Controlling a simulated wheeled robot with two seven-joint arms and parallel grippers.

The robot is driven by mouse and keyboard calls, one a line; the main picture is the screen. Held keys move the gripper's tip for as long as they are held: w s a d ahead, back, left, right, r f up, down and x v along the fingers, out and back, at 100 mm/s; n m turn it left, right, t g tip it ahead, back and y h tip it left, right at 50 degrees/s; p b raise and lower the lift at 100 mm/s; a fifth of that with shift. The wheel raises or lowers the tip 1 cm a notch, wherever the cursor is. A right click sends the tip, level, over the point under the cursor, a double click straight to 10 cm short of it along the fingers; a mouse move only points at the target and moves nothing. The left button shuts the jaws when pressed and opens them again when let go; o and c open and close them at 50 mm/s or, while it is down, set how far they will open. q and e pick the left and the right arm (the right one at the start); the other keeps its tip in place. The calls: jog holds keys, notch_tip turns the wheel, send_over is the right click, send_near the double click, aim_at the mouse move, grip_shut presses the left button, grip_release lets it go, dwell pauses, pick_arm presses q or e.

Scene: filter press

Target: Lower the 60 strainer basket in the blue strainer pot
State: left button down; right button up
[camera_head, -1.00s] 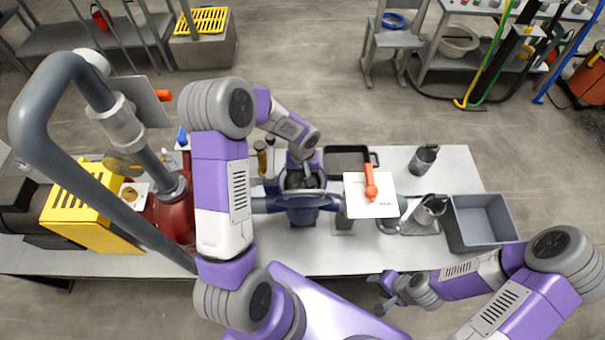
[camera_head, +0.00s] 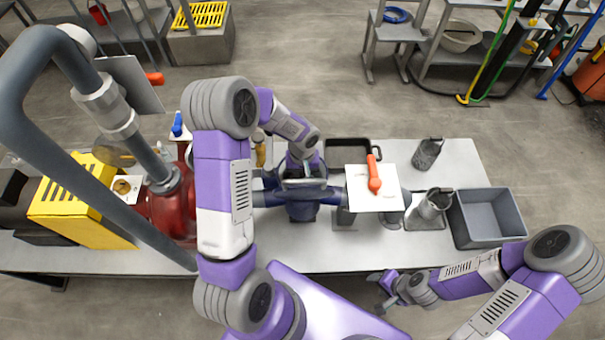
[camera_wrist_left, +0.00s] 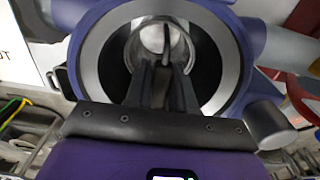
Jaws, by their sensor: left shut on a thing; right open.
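The blue strainer pot (camera_head: 302,212) stands mid-table, joined to blue pipe on both sides. Its round open top fills the left wrist view, with a blue outer ring (camera_wrist_left: 72,48), a grey metal rim and a dark inside. My left gripper (camera_head: 303,172) is over the pot's mouth. In the left wrist view its fingers (camera_wrist_left: 162,72) are shut on a thin dark piece, seemingly the strainer basket's handle. The fingers hide much of the basket; I cannot tell its depth or read its mark. My right gripper (camera_head: 383,291) is open and empty off the table's front edge.
Two mesh baskets (camera_head: 428,152) (camera_head: 434,203) stand to the right. A grey bin (camera_head: 486,216) is beyond them. A white panel with an orange handle (camera_head: 374,184) and a black tray (camera_head: 347,145) are nearby. A thick grey pipe (camera_head: 135,140) rises at left. The front table strip is clear.

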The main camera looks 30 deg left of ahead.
pick_arm(q)
jog(key=c, duration=0.9)
grip_release()
jog(key=shift+r, duration=0.15)
jog(key=shift+r+p, duration=3.25)
jog(key=shift+r, duration=1.65)
jog(key=shift+f, duration=0.15)
